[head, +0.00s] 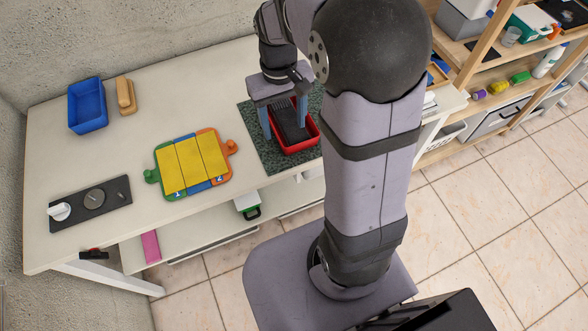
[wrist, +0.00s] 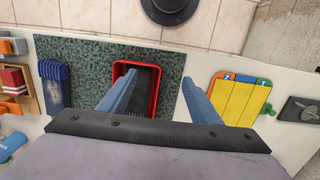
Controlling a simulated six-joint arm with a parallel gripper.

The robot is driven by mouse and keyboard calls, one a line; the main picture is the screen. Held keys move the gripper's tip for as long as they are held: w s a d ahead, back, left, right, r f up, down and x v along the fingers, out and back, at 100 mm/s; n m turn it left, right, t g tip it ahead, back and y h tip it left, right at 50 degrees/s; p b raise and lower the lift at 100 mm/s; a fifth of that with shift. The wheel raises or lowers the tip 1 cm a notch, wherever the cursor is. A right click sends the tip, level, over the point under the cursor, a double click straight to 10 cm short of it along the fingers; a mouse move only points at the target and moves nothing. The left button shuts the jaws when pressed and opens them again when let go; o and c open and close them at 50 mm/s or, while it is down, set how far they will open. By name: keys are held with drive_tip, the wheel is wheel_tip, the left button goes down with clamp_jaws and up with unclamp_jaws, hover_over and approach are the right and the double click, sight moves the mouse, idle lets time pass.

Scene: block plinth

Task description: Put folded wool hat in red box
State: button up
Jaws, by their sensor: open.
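The red box (head: 304,145) stands on a speckled green mat at the right part of the table; its red rim also shows in the wrist view (wrist: 118,72). A dark grey folded thing with a ribbed part, which looks like the folded wool hat (head: 290,122), lies in the box; in the wrist view the dark hat (wrist: 150,80) fills much of it. My gripper (head: 284,122) is low over the box, with its blue fingers apart on either side of the hat. In the wrist view my gripper (wrist: 158,82) is open; finger contact cannot be told.
The green mat (head: 258,148) has bare room around the box. A yellow-topped puzzle-like board (head: 191,164), blue bin (head: 87,105), wooden brush-like block (head: 126,96) and dark tray (head: 118,187) are to the left. A blue ribbed thing (wrist: 55,88) lies at the mat's other edge.

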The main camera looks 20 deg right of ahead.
drive_tip(key=s+a+f, duration=0.1)
drive_tip(key=s+f, duration=0.1)
drive_tip(key=s, duration=0.4)
drive_tip(key=s+a+f, duration=0.1)
drive_tip(key=s, duration=0.4)
drive_tip(key=shift+s+a+f+t, duration=0.25)
drive_tip(key=shift+s+f+t, duration=0.1)
drive_tip(key=shift+t, duration=0.05)
idle(0.4)
